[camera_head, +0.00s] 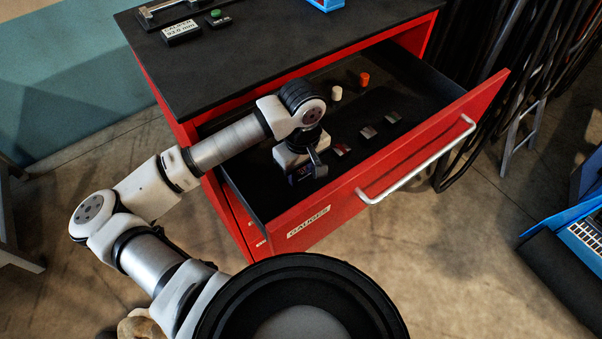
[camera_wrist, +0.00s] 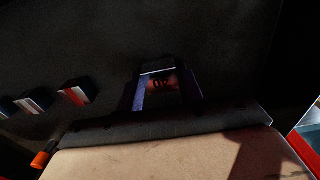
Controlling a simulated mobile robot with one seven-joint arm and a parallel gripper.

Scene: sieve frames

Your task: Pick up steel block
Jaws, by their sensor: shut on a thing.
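My gripper (camera_head: 304,172) reaches down into the open red drawer, at its left part. In the wrist view my gripper (camera_wrist: 163,92) is shut on a small steel block (camera_wrist: 160,82) with a silvery edge and a reddish face with dark marks. In the head view the gripper hides this block. Whether it touches the drawer floor I cannot tell. Similar small blocks lie in a row to the right: one with a red mark (camera_head: 341,149), a middle one (camera_head: 368,132) and a far one (camera_head: 393,117).
The drawer front (camera_head: 400,180) with its handle stands close in front of my gripper. A white cylinder (camera_head: 336,94) and an orange one (camera_head: 364,79) stand farther back in the drawer. The black cabinet top (camera_head: 290,45) overhangs the drawer's back.

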